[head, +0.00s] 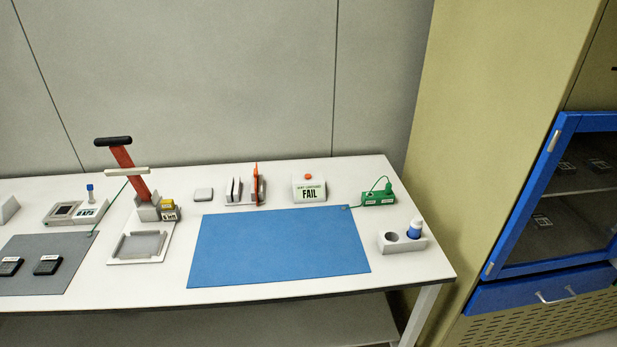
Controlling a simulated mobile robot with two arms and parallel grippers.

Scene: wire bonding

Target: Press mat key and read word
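A small white box (302,190) stands at the back of the bench, just behind the blue mat (275,250). An orange key (308,177) sits on its top. Its front label has a small line too fine to read surely, and below it the word FAIL in large dark letters. The blue mat lies flat, with a green cord at its back right corner running to a green block (378,197). Neither of my grippers is in view.
A red-levered press (130,175), a white tray (140,245) and a rack (245,188) stand left of the box. A holder (390,245) with a blue-capped bottle (415,229) is at right. A grey mat (70,250) carries dark devices. The blue mat is clear.

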